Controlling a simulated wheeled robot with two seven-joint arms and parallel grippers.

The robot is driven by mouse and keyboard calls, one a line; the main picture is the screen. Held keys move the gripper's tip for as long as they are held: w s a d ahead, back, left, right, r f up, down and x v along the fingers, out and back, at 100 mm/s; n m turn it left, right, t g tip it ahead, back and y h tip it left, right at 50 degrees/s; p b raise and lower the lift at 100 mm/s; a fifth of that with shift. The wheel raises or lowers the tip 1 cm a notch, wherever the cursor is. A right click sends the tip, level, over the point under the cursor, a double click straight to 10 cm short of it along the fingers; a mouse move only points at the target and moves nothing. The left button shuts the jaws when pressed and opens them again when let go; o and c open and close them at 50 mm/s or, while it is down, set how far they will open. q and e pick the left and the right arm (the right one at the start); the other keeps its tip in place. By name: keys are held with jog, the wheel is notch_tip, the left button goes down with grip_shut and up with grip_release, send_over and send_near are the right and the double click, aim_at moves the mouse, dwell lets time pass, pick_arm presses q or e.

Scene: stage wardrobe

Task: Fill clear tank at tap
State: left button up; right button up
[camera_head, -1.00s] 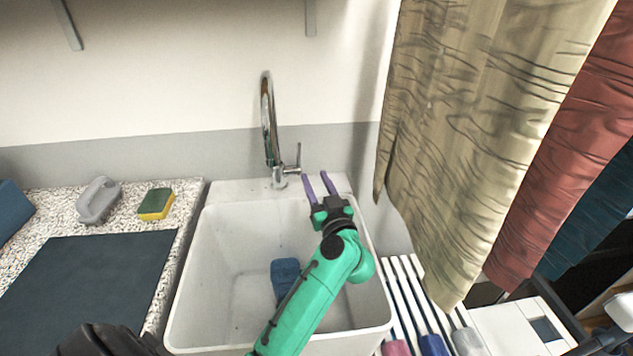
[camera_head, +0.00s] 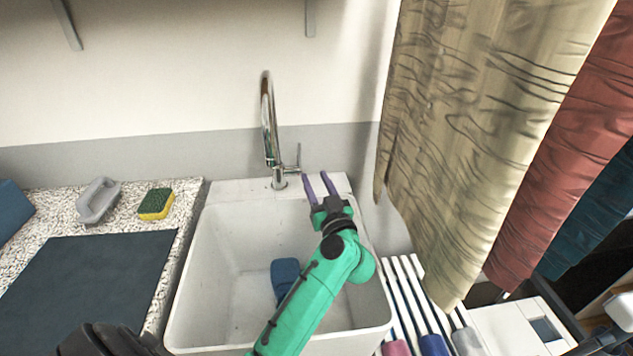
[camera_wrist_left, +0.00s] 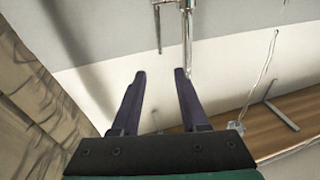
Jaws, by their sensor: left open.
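The chrome tap (camera_head: 269,130) stands at the back of the white sink (camera_head: 205,270), with its lever (camera_head: 298,158) on the right side. My left gripper (camera_head: 318,185) is open and empty at the sink's back right corner, just right of the tap. In the left wrist view its two purple fingers (camera_wrist_left: 160,75) are apart, with the tap (camera_wrist_left: 188,35) and the lever (camera_wrist_left: 157,28) beyond their tips. A dark blue object (camera_head: 285,268) lies in the sink, partly hidden by my left arm. I cannot make out a clear tank.
Gold (camera_head: 480,110) and red (camera_head: 580,160) cloths hang to the right of the sink. A slatted rack (camera_head: 405,300) stands right of the sink.

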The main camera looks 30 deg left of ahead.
aim_at(298, 158)
pick_arm(q)
jog(key=shift+c, duration=0.3)
jog(key=shift+s+a+r, duration=0.1)
jog(key=shift+a+r, duration=0.1)
jog(key=shift+a, duration=0.05)
jog(key=c, duration=0.5)
jog(key=a+r+m+t+p, duration=0.1)
jog(key=m, duration=0.1)
jog(key=s+a+r+m+t+p, duration=0.1)
jog(key=m+t+p, duration=0.1)
jog(key=s+a+r+m+t+p, duration=0.1)
jog(key=m, duration=0.2)
jog(key=shift+s+a+r+t, duration=0.15)
jog(key=shift+a+r+t, duration=0.15)
jog(key=shift+t, duration=0.1)
grip_shut()
jog(key=s+a+f+m+t+h+p, duration=0.1)
jog(key=s+f+m+h+p, duration=0.15)
jog(key=m+h, duration=0.6)
jog(key=s+a+f+m+t+h+p, duration=0.1)
jog(key=s+f+m+h+p, duration=0.3)
jog(key=m, duration=0.8)
jog(key=w+a+r, duration=0.1)
jog(key=w, duration=0.6)
jog(key=w+a+r+h, duration=0.1)
jog(key=w+a+r, duration=0.1)
jog(key=w, duration=0.6)
jog(key=shift+a+r, duration=0.15)
jog(key=shift+a, duration=0.15)
